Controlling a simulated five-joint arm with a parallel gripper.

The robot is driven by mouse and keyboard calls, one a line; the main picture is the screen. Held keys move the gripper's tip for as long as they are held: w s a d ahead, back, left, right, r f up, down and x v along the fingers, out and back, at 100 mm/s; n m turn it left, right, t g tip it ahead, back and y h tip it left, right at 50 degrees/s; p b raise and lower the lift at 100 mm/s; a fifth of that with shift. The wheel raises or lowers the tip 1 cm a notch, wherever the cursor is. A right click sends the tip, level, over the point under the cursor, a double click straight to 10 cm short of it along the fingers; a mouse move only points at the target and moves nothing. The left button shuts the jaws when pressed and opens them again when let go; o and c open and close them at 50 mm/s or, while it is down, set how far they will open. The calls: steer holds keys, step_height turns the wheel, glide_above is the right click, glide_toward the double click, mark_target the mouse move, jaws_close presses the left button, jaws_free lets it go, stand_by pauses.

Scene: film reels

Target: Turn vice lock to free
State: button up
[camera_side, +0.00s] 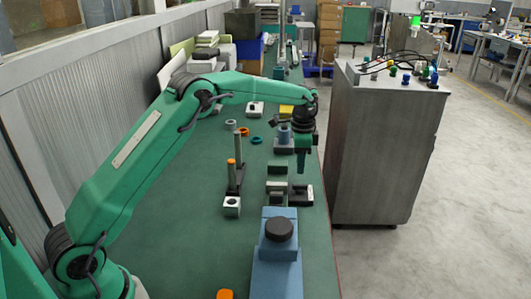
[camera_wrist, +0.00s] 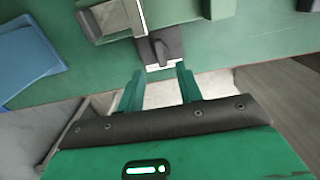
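My gripper (camera_wrist: 157,74) is open and empty, with its two green fingers spread apart in the wrist view. In the side view my gripper (camera_side: 301,167) points down, above the right end of a small grey metal vice (camera_side: 280,193). In the wrist view the vice (camera_wrist: 98,24) is at the top. A dark block with a small lever (camera_wrist: 160,47), which looks like the vice lock, sits at its end just beyond my fingertips, apparently untouched. The lever's setting cannot be read. In the side view the dark part (camera_side: 302,192) is small and unclear.
A blue fixture with a black knob (camera_side: 279,229) stands nearer the camera. Left of the vice are upright posts (camera_side: 232,175) and small rings (camera_side: 244,131). A grey cabinet (camera_side: 382,145) stands close to the bench's right edge. The green bench top (camera_side: 190,240) is clear at left.

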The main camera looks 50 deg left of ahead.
mark_target(299, 184)
steer(key=shift+f, duration=3.75)
steer(key=shift+c, duration=0.2)
jaws_close()
